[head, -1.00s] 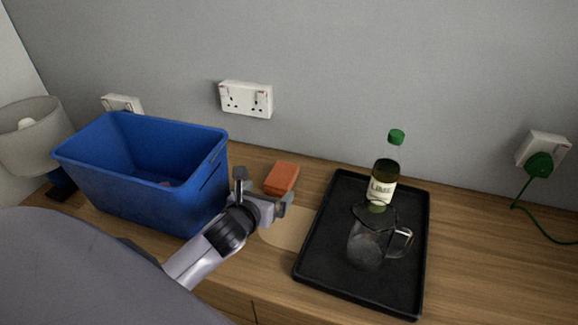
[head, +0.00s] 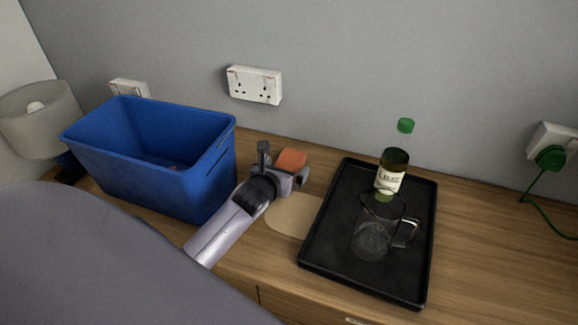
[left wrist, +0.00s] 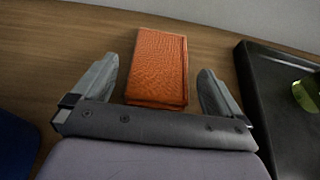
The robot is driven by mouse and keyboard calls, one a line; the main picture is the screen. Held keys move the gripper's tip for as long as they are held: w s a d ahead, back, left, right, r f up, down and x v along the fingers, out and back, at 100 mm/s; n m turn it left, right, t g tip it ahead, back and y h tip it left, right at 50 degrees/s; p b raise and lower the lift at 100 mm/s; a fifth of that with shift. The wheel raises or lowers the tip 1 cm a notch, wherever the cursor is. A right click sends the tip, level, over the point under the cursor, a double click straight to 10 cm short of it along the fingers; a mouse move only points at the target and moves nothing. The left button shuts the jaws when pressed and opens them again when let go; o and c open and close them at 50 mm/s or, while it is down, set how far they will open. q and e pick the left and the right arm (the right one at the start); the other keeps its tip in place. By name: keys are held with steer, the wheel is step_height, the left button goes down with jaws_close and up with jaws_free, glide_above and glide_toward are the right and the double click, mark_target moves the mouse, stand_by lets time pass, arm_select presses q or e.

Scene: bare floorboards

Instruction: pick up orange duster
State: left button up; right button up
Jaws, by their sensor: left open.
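The orange duster (head: 291,159) is a small textured orange block lying on the wooden top, between the blue bin and the black tray. In the left wrist view the orange duster (left wrist: 158,68) lies between the two spread fingers, its near end close to the palm. My left gripper (head: 284,163) is open around it, with a finger on either side; it also shows in the left wrist view (left wrist: 158,85). In the head view the gripper hides the near part of the duster. My right gripper is not in view.
A blue bin (head: 203,196) stands left of my left gripper. A black tray (head: 330,255) on the right holds a green-capped bottle (head: 391,172) and a glass jug (head: 372,238). A tan round mat (head: 292,215) lies in front. A grey wall with sockets (head: 255,84) stands behind.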

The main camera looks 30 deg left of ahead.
arm_select(q)
steer(key=c, duration=1.1)
steer(key=shift+o, duration=0.2)
steer(key=shift+r, duration=0.1)
